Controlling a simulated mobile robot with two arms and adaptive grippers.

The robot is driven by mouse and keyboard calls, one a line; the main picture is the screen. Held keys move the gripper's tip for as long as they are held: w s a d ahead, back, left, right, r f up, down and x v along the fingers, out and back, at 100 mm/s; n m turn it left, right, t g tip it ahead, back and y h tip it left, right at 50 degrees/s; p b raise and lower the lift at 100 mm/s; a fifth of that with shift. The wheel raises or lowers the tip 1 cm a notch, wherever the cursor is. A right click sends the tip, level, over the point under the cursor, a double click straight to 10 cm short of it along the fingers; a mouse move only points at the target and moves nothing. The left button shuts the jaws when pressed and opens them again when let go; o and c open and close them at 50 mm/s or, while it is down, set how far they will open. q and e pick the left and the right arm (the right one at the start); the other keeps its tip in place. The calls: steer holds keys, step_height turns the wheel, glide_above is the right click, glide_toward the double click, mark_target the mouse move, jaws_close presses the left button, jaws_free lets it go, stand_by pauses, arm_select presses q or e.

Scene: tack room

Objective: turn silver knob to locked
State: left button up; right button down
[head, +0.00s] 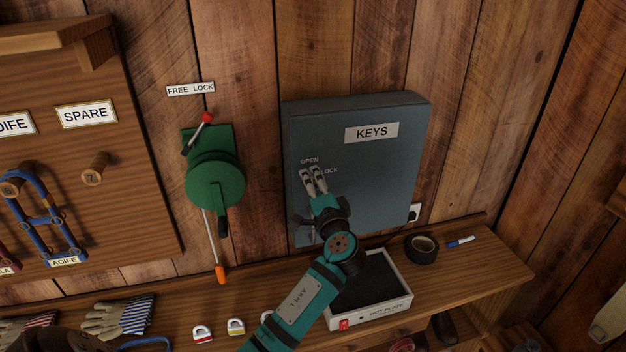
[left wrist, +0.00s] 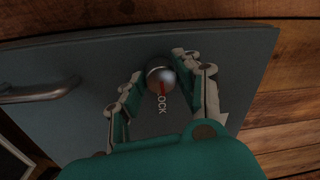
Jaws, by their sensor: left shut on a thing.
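The grey-blue key cabinet (head: 377,175), labelled KEYS, hangs on the plank wall. It carries the words OPEN and LOCK. My left gripper (head: 313,181) is at the cabinet's front beside these words and hides the silver knob in the head view. In the left wrist view the round silver knob (left wrist: 158,71) sits between the two fingers, which are shut on it. Its red mark points down in that picture, towards the partly hidden word LOCK (left wrist: 162,104). My right gripper is not in view.
A bar handle (left wrist: 38,92) is on the cabinet door. Below stands a hot plate (head: 398,300), with black tape (head: 421,249) and a blue-white marker (head: 461,242) at its right. A green lever device (head: 215,183) is on the wall at left. Small padlocks and gloves line the shelf.

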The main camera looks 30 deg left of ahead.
arm_select(q)
steer(key=shift+m, duration=0.6)
steer(key=o, duration=1.1)
steer(key=shift+o, duration=0.2)
steer(key=v, duration=1.2)
